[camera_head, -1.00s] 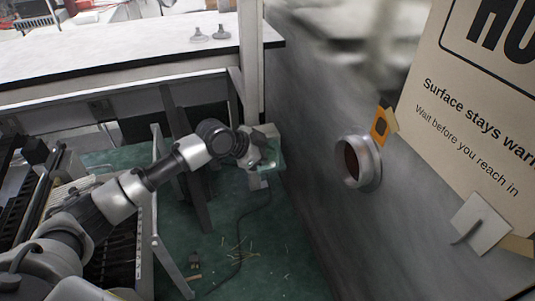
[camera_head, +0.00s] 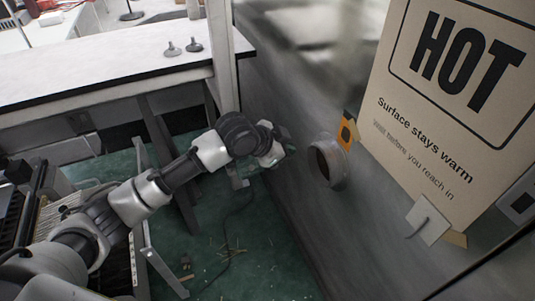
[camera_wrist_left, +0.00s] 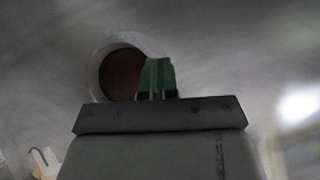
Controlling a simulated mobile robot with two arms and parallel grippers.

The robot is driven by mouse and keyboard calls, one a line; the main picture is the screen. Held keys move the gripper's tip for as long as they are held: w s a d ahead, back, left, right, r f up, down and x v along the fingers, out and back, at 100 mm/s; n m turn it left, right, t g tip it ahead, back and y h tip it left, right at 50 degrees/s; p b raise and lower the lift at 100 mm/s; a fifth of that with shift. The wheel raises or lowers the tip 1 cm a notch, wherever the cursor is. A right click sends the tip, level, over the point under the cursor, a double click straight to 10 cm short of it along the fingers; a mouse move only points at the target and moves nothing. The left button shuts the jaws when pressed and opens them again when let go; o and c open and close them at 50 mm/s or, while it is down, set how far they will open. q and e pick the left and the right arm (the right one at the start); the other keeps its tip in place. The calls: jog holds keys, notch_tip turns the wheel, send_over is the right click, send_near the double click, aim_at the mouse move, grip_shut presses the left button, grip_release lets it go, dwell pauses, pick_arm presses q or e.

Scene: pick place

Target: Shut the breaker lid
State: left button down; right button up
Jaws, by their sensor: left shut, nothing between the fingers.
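My left gripper (camera_head: 286,146) is shut and empty, near the grey metal wall, a little left of the round port. In the left wrist view its green fingertips (camera_wrist_left: 157,76) are together, in front of the port's right side; I cannot tell whether they touch anything. A small pale box (camera_head: 238,180) is low in the far corner, mostly hidden behind my left wrist. It may be the breaker box; no lid can be made out clearly. My right gripper is not in view.
A metal-rimmed round port (camera_head: 330,161) sticks out of the grey wall, with an orange tag (camera_head: 348,131) beside it. A HOT sign (camera_head: 455,90) stands at the right. A white bench (camera_head: 110,65) is behind. A cable (camera_head: 238,222) and straw-like scraps lie on the green floor.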

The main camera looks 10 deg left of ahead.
pick_arm(q)
jog(key=w+a+f+m+g+y+b, duration=0.3)
jog(key=w+a+m+g+b, duration=0.1)
jog(key=m+b, duration=0.3)
notch_tip(320, 180, up, 5)
jog(key=m+g+y+b, duration=0.35)
jog(key=m+b, duration=0.25)
jog(key=m, duration=0.3)
send_over(253, 169)
jog(key=d, duration=0.1)
jog(key=shift+g, duration=0.25)
jog(key=f+p, duration=0.1)
jog(key=f, duration=0.3)
jog(key=f+p, duration=0.2)
jog(key=f, duration=0.2)
jog(key=a+f+p, duration=0.1)
jog(key=f, duration=0.4)
jog(key=shift+f, duration=0.1)
